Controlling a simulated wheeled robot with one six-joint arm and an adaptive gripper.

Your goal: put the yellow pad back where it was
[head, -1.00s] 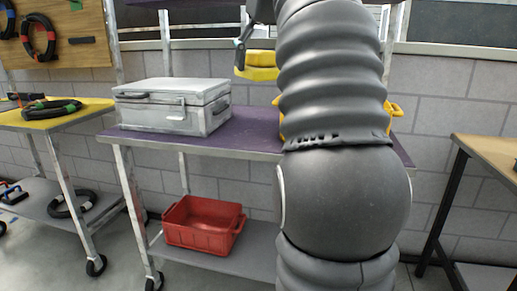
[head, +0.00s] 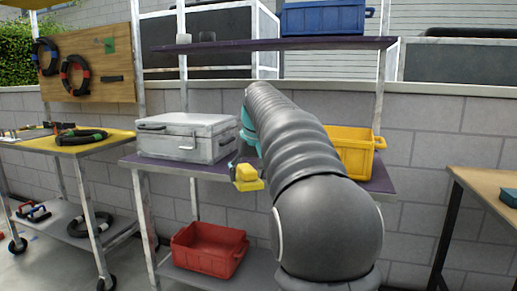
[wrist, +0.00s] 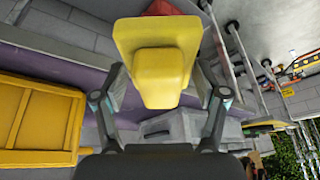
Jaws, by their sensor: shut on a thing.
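The yellow pad (head: 249,184) is a stepped block held in my gripper (head: 239,166), in front of the purple-topped cart's edge. In the wrist view the yellow pad (wrist: 160,65) sits between the two fingers of my gripper (wrist: 160,95), which are shut on its sides. It hangs in the air, apart from the cart top as far as I can tell. My arm hides part of the cart behind it.
A grey metal case (head: 187,138) stands on the purple cart top (head: 215,172), left of the pad. A yellow bin (head: 354,153) stands to the right, partly behind my arm. A red bin (head: 207,251) is on the lower shelf, a blue bin (head: 322,18) on the upper shelf.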

